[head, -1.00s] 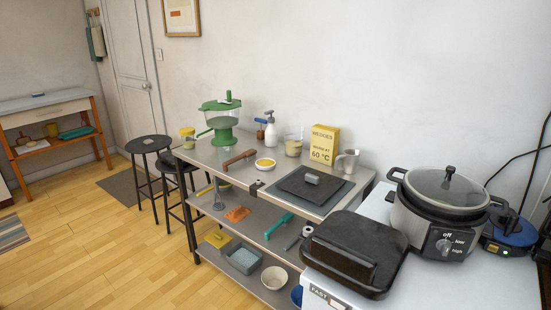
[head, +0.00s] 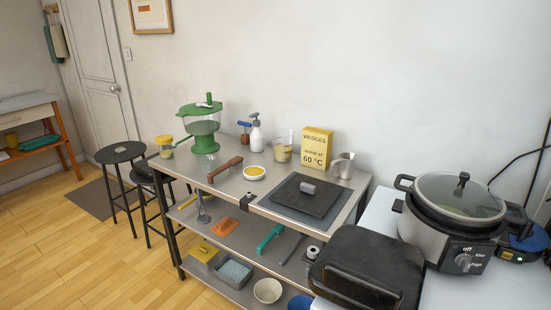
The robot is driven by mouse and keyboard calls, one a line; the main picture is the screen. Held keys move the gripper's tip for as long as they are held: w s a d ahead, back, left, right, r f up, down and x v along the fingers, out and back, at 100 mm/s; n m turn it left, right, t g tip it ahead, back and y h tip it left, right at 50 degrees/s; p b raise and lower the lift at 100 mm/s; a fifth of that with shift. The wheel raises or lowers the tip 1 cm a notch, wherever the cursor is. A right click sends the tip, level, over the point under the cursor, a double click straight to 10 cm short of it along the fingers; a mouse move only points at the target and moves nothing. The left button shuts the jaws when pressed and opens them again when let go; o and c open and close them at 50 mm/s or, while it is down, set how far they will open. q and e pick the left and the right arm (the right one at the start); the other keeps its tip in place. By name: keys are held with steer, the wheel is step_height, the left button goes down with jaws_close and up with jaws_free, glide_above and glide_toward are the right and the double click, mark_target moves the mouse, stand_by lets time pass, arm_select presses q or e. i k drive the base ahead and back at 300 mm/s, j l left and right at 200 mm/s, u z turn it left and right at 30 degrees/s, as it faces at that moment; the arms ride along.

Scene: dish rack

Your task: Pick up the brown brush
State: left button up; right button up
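A long brown object, which looks like the brown brush (head: 225,169), lies on the grey metal worktop (head: 205,182) near its front edge. It is left of a small white bowl with yellow contents (head: 254,173) and in front of the green-lidded container (head: 202,125). Its bristles cannot be made out. Neither of my grippers shows in the head view.
A dark board (head: 306,194), a yellow box (head: 316,148) and a spray bottle (head: 256,133) also stand on the worktop. A cooker (head: 455,225) and black grill (head: 362,270) are at right. Black stools (head: 120,153) stand left; wooden floor (head: 95,265) is open front left.

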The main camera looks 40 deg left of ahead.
mark_target(233, 164)
steer(key=j+z, duration=0.15)
steer(key=j, duration=0.4)
steer(key=j+z, duration=0.15)
steer(key=j, duration=0.45)
steer(key=j+z, duration=0.15)
steer(key=j, duration=0.4)
steer(key=j+z, duration=0.15)
steer(key=j, duration=0.4)
steer(key=k+j+z, duration=0.15)
steer(key=j, duration=0.4)
steer(key=j+z, duration=0.2)
steer(key=j, duration=0.4)
steer(key=k+l, duration=0.05)
steer(key=k, duration=0.05)
